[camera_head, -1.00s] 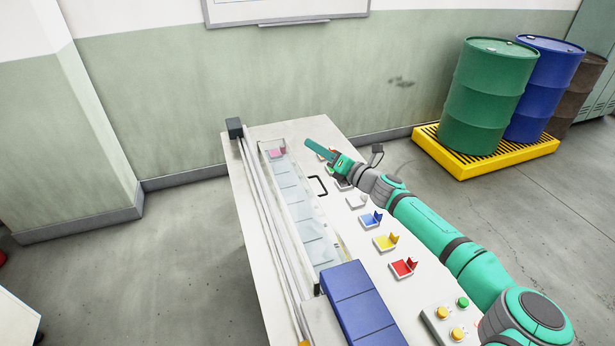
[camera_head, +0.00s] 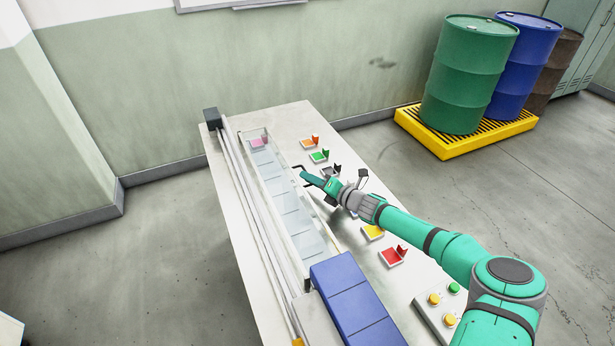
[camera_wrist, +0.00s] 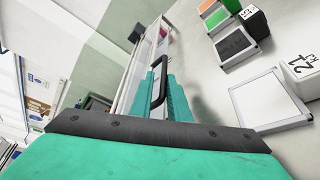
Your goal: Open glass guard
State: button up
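The glass guard (camera_head: 292,208) is a long clear cover over a row of pale tiles on the bench. It looks closed. Its black handle (camera_head: 297,168) is on the side facing my arm. My gripper (camera_head: 304,176) is at this handle, reaching in from the right. In the wrist view the black handle (camera_wrist: 154,82) stands between the two teal fingers of my gripper (camera_wrist: 156,100). The fingers look apart, with a gap around the handle bar. I cannot see contact.
Colored trays with upright tabs, such as the red tray (camera_head: 392,256) and green tray (camera_head: 319,156), line the bench beside the guard. A blue block (camera_head: 350,295) sits at its near end. Gantry rails (camera_head: 250,210) run along its left. A button box (camera_head: 438,312) is near right.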

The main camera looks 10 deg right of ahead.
jog(key=shift+w+f, duration=0.25)
jog(key=shift+w, duration=0.75)
jog(key=shift+a, duration=0.1)
jog(key=shift+w, duration=0.1)
grip_shut()
jog(key=shift+s+f, duration=0.15)
jog(key=shift+s, duration=0.05)
jog(key=shift+w, duration=0.1)
dwell(0.3)
